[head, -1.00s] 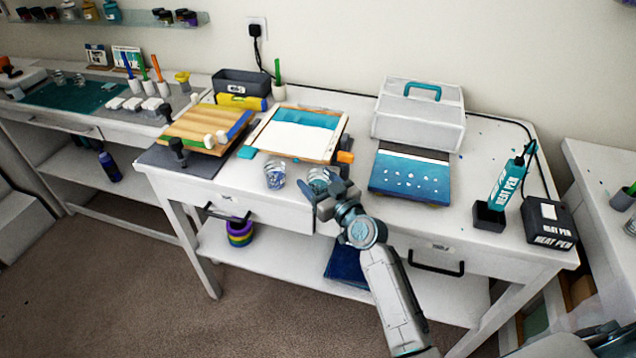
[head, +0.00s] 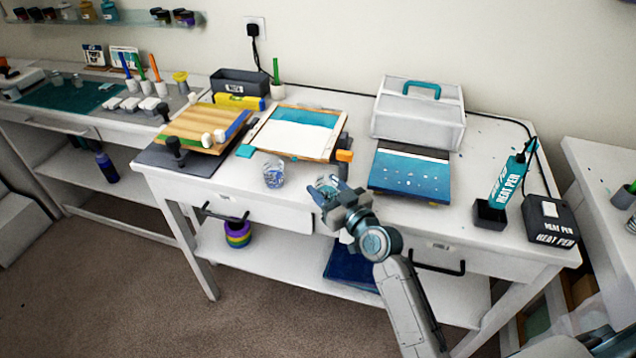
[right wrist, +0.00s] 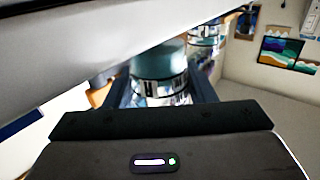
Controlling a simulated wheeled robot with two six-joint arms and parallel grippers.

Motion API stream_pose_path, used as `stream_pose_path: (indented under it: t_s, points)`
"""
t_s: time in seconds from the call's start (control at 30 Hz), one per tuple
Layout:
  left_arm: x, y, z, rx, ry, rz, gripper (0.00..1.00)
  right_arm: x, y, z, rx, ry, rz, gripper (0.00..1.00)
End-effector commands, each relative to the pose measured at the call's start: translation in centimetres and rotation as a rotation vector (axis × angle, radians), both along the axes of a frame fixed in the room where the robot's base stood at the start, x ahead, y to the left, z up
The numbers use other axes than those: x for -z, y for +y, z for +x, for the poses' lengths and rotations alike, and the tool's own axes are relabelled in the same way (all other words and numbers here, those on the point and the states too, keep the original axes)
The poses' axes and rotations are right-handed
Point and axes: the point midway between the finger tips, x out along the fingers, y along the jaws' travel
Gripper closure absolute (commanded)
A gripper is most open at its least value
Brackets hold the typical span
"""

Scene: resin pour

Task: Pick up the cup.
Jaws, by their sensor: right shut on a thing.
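My right gripper (head: 328,190) is at the front of the white table, shut on a clear cup (head: 325,182) with a dark printed band. In the right wrist view the held cup (right wrist: 160,82) sits between the fingers, with teal showing inside. The gripper hides part of it in the head view, and I cannot tell whether it is clear of the tabletop. A second clear cup (head: 274,174) with bluish contents stands on the table to the left, apart from the gripper. My left gripper is in neither view.
A framed teal-and-white panel (head: 290,141) lies behind the cups. A blue panel (head: 410,172) lies right of the gripper, with a white case (head: 418,118) behind it. A heat pen in its holder (head: 490,215) and its box (head: 550,222) stand at the right.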

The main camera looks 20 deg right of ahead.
Motion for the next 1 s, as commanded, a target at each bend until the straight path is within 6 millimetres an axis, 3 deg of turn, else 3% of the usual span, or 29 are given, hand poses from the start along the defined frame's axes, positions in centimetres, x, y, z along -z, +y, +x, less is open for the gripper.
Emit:
stream_pose_path:
  t_s: [0.2,0.6,0.8,1.0]
  points:
    - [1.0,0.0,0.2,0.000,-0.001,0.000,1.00,0.3,-1.4,-4.6,-0.001,0.001,-0.004,0.74]
    - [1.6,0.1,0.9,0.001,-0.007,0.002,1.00,0.1,-3.4,-11.3,-0.001,0.001,-0.003,0.73]
    - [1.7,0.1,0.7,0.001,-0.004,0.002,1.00,0.0,-3.9,-13.0,-0.001,0.000,-0.001,0.73]
    - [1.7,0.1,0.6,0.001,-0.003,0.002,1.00,0.0,-4.0,-13.4,-0.001,0.000,-0.001,0.73]
